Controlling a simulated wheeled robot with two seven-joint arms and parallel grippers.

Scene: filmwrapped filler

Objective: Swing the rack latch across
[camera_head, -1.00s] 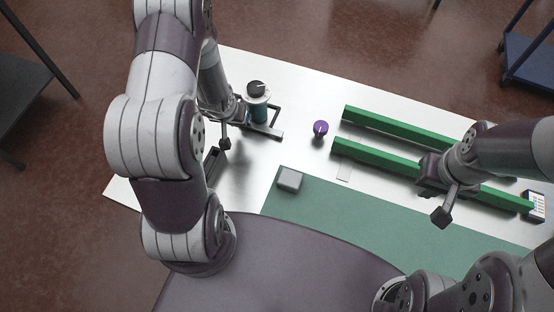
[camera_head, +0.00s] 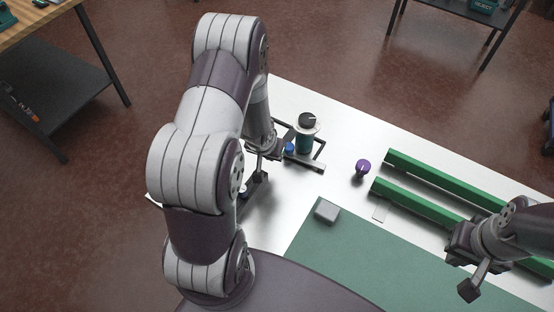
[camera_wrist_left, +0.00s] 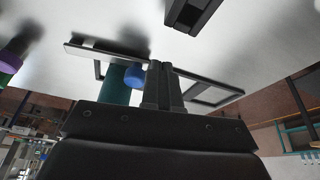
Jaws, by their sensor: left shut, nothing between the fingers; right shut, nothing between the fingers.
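A dark rack frame (camera_head: 318,164) stands on the white table with a teal cylinder (camera_head: 304,143) under a black-topped disc. A small blue knob (camera_head: 290,147) sits at its near left side; I take it for part of the latch. The latch arm itself is hard to make out. My left gripper (camera_head: 277,151) is shut and empty, close beside the knob. In the left wrist view the shut fingers (camera_wrist_left: 161,68) are just right of the blue knob (camera_wrist_left: 134,76); contact is unclear. My right gripper (camera_head: 452,240) is shut and empty by the green rails, its tips mostly hidden.
Two green rails (camera_head: 405,202) lie right of a purple knob (camera_head: 362,167). A grey block (camera_head: 327,211) sits at the corner of the green mat (camera_head: 340,255). A dark piece (camera_head: 250,197) lies behind my left arm. White table is clear between rack and block.

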